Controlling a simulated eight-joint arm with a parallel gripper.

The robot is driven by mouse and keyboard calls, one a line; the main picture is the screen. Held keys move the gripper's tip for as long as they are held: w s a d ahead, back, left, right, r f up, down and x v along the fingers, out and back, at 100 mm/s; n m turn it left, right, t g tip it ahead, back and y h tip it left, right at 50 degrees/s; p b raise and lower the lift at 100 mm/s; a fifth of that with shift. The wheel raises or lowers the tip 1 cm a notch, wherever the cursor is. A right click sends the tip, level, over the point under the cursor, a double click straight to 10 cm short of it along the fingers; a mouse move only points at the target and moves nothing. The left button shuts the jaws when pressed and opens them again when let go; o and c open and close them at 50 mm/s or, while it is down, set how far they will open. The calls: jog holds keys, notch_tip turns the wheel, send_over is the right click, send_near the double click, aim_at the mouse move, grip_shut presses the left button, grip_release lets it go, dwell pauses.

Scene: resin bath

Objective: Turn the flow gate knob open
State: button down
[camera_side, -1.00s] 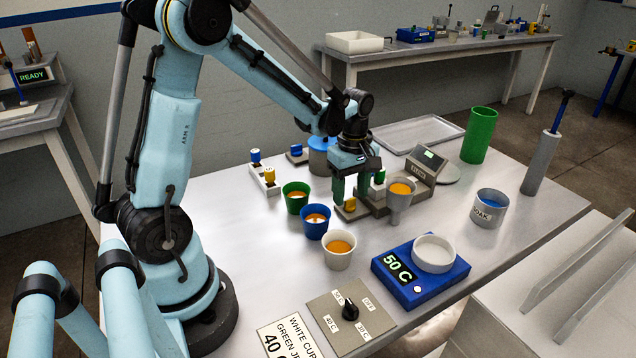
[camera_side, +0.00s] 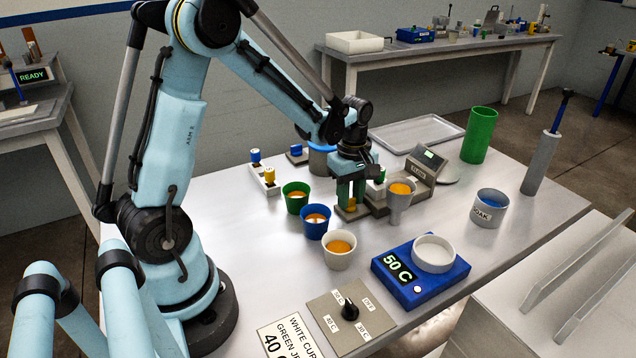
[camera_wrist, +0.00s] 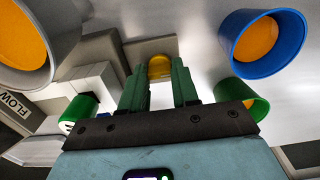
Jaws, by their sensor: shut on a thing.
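The yellow flow gate knob (camera_wrist: 160,66) sits between my green fingertips in the wrist view. In the side view only a little of the knob (camera_side: 351,207) shows below the fingers. My gripper (camera_side: 350,194) points down over the grey base block and is shut on the knob; it also shows in the wrist view (camera_wrist: 160,78). The grey flow unit (camera_side: 421,168) with a small lit display stands just right of it. Its FLOW label (camera_wrist: 14,106) is at the left of the wrist view. The knob's turn angle cannot be told.
A grey funnel-like cup (camera_side: 398,209) with orange liquid stands close right of my gripper. A blue cup (camera_side: 314,230), a green cup (camera_side: 295,206) and a white cup (camera_side: 339,261) stand nearby. A blue hot plate (camera_side: 405,287) reads 50 C near the front.

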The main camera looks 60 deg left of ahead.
jog(key=m, duration=0.4)
jog(key=shift+m, duration=0.3)
jog(key=m, duration=0.4)
jog(key=shift+m, duration=0.3)
jog(key=m, duration=0.4)
jog(key=shift+m, duration=2.4)
jog(key=c, duration=0.8)
grip_release()
jog(key=shift+c, duration=0.2)
